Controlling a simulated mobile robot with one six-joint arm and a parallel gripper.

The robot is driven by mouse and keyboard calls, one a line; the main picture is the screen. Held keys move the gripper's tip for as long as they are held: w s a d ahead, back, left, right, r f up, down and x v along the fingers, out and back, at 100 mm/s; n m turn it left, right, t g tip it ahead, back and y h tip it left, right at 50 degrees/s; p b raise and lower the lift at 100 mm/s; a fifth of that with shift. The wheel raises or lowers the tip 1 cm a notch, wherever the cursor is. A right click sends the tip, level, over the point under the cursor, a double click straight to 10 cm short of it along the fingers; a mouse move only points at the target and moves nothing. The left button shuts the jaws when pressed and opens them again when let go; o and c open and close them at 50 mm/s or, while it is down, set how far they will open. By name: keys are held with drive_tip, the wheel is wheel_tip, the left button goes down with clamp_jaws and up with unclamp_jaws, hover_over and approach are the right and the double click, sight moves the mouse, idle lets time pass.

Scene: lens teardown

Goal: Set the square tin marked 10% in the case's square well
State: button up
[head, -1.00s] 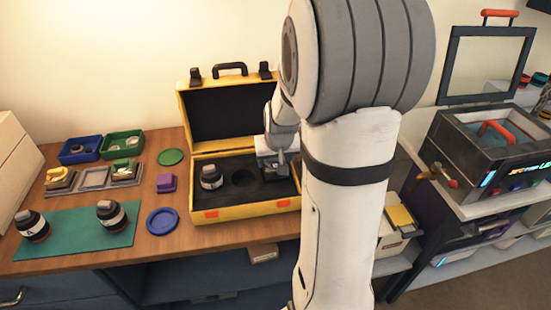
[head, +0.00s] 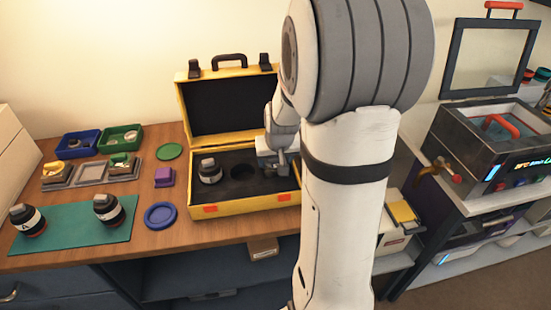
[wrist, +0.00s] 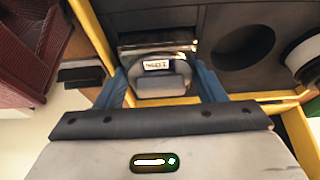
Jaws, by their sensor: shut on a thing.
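The square tin (wrist: 157,66) is silvery with a pale label that reads upside down, apparently 10%, in the wrist view. My gripper (wrist: 160,84) is shut on it, one blue finger on each side. In the head view my gripper (head: 276,165) is at the right end of the open yellow case (head: 246,203), with the tin largely hidden by it. The tin is at the dark foam, beside the empty round well (wrist: 243,53). The square well is covered by the tin and gripper, so I cannot tell how deep the tin sits.
A black lens with a white band (head: 210,171) stands in the case's left well. The raised lid (head: 229,106) is behind. Left on the table are a green mat (head: 70,232), two lenses, trays, lids and a purple tin (head: 164,177). A machine (head: 490,140) stands right.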

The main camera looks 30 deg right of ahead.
drive_tip(key=shift+f, duration=0.25)
drive_tip(key=o, duration=1.1)
drive_tip(key=shift+a, duration=0.1)
drive_tip(key=shift+c, duration=1.1)
drive_tip(key=shift+o, duration=0.3)
